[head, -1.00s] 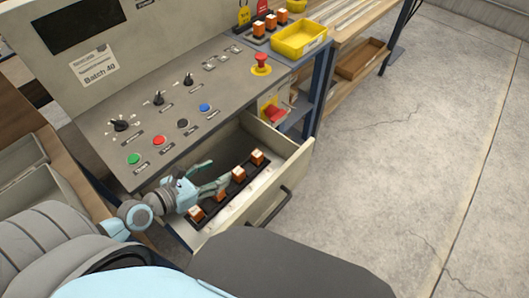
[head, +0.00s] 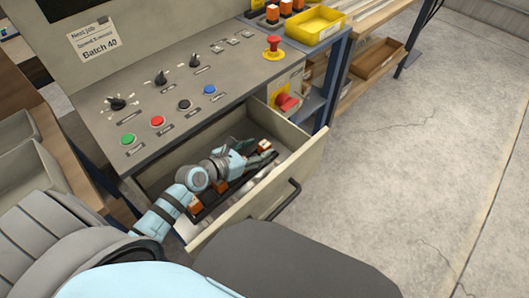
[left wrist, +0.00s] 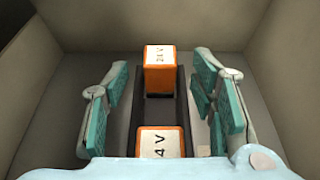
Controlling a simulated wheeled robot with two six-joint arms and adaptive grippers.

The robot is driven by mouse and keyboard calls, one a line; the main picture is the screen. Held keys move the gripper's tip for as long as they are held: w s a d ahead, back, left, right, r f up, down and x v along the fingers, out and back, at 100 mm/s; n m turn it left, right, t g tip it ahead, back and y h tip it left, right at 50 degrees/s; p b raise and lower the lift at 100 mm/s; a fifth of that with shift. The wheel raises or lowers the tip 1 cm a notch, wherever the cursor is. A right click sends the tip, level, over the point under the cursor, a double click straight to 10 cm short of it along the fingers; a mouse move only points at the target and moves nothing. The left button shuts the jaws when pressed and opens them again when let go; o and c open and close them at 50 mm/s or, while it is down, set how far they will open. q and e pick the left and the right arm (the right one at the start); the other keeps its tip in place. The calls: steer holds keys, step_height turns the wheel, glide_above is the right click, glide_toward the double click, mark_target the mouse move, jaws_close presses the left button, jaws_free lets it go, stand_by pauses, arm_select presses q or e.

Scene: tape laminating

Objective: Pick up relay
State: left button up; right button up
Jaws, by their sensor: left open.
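Orange relays with white tops stand in a row on a dark strip inside the open drawer. The far-end relay (head: 264,146) is by the fingertips of my left gripper (head: 260,157). In the left wrist view, a relay marked 24 V (left wrist: 160,76) stands upright, centred between the spread fingers of the gripper (left wrist: 161,84), with a gap on each side. A nearer relay (left wrist: 159,143) is partly cut off by my gripper body. Another relay (head: 221,187) shows beneath my arm in the head view. My right gripper is not in view.
The drawer (head: 303,156) has raised walls around the row and a dark handle (head: 284,203) in front. The control panel (head: 140,98) with buttons and knobs overhangs behind. A yellow bin (head: 315,25) and more relays (head: 285,8) sit on the shelf at back right.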

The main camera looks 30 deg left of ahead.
arm_select(q)
steer(key=shift+w+d+f, duration=0.25)
steer(key=shift+w, duration=0.3)
steer(key=shift+s, duration=0.1)
jaws_close()
steer(key=shift+r, duration=0.15)
